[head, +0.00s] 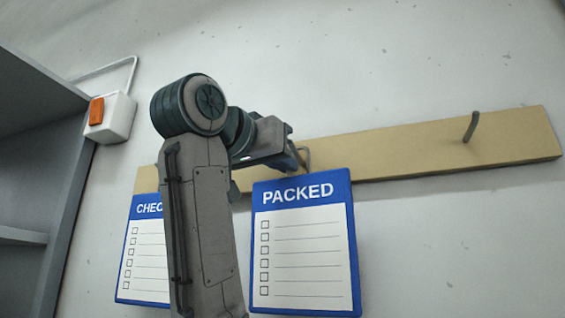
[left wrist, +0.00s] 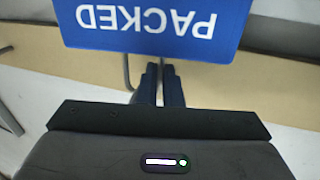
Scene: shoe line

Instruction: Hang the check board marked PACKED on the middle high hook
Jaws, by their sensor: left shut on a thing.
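The blue-edged check board marked PACKED (head: 303,245) faces me in front of the wall in the head view, just below the middle of the wooden rail. My left gripper (head: 296,162) is at its top edge and shut on it. In the left wrist view the board (left wrist: 150,22) appears upside down, with the closed fingers (left wrist: 160,75) at its edge. The middle hook (head: 307,156) shows beside the gripper and partly behind it; it also shows in the left wrist view (left wrist: 127,72). I cannot tell whether the board touches the hook. My right gripper is not in view.
The wooden rail (head: 420,150) runs across the wall, with an empty hook (head: 472,127) at its right. Another board, starting CHEC (head: 145,250), hangs at the left, partly hidden by my arm. A grey shelf (head: 35,150) and a switch box (head: 112,115) are further left.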

